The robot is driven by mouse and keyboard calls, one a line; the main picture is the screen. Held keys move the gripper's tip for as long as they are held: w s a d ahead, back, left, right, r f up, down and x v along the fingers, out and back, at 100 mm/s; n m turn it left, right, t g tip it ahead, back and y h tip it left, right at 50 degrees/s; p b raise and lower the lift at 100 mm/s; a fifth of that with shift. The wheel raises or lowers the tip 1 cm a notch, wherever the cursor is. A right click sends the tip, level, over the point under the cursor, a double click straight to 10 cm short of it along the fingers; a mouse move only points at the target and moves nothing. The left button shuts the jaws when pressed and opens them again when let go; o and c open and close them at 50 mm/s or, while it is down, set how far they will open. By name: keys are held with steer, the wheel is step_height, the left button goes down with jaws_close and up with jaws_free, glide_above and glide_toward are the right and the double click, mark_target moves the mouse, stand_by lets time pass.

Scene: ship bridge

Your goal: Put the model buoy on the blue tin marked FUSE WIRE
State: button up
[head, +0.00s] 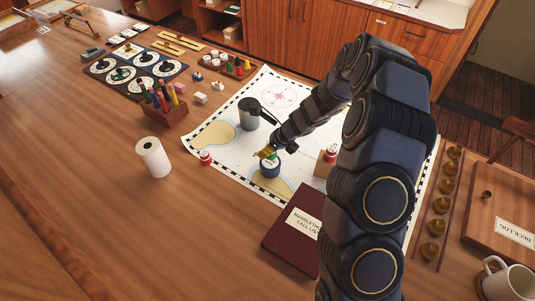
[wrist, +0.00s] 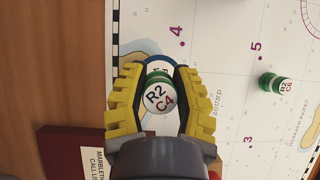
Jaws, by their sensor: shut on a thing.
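My gripper (head: 267,153) reaches down over the chart, its yellow fingers closed around a small round piece. In the wrist view my gripper (wrist: 158,98) holds this model buoy (wrist: 158,97), green and white with R2 C4 on its pale end. The blue tin (head: 269,170) stands on the chart directly under the fingers; its lettering is not readable. In the wrist view a blue and white arc of the tin (wrist: 157,64) shows behind the buoy. I cannot tell whether the buoy touches the tin's top.
A green and white piece marked R2 C6 (wrist: 275,83) stands on the chart. A dark cylinder (head: 248,113) stands behind my gripper. A maroon call list (head: 291,239) lies in front.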

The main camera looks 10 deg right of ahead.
steer(key=shift+w+f, duration=0.2)
steer(key=shift+f, duration=1.5)
steer(key=shift+f, duration=0.1)
steer(key=o, duration=0.8)
